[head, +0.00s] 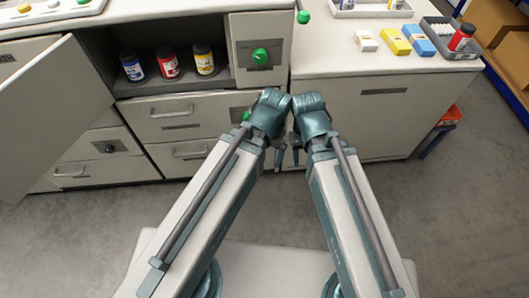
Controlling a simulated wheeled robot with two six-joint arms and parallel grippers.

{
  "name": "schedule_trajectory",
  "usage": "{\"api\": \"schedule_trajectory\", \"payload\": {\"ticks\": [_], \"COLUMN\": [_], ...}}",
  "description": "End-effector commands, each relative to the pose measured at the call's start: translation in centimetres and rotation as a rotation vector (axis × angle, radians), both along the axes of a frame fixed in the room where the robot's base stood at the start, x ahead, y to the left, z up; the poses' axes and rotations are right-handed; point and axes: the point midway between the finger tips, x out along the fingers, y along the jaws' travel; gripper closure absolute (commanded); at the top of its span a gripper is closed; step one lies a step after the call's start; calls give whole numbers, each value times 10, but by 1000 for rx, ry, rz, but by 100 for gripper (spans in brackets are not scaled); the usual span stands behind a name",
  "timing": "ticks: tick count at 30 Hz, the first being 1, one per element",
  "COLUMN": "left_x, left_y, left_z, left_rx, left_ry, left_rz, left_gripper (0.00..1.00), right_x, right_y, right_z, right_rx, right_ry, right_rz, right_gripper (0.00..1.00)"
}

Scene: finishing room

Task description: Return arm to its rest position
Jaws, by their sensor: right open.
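My two arms reach forward from the bottom of the head view, and their wrists come close together at the middle, in front of the cabinets. My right gripper (297,152) hangs below its wrist, small and partly hidden, with its jaws open and nothing seen in them. My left gripper (279,157) shows only as a small dark part beside it. Its jaws are too hidden to read. Both are over the floor, apart from any object.
An open cabinet door (40,105) juts out at left. Jars with blue (132,68), red (168,63) and yellow (205,60) labels stand inside the cabinet. The right counter (325,60) holds small boxes (395,41) and a grey tray (437,43). The grey floor (100,230) is clear.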

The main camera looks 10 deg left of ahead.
Motion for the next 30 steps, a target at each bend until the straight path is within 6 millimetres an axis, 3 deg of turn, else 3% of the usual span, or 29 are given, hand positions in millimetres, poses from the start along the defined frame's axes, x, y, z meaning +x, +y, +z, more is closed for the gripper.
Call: {"api": "schedule_trajectory", "payload": {"ticks": [7,11,14,24,30], "left_x": [1,1,1,1,1], "left_y": [1,1,1,1,1], "left_z": [2,15,35,126,139], "left_rx": [1,1,2,2,2], "left_ry": [-3,-4,-4,-5,-5], "left_rz": [4,5,6,6,6], "left_gripper": [0,0,0,0,0], "right_x": [0,0,0,0,0], "right_y": [0,0,0,0,0], "right_z": [2,15,35,126,139], "right_rx": [0,0,0,0,0], "right_ry": [0,0,0,0,0], "right_rz": [0,0,0,-1,-1], "right_gripper": [50,50,50,50,50]}}
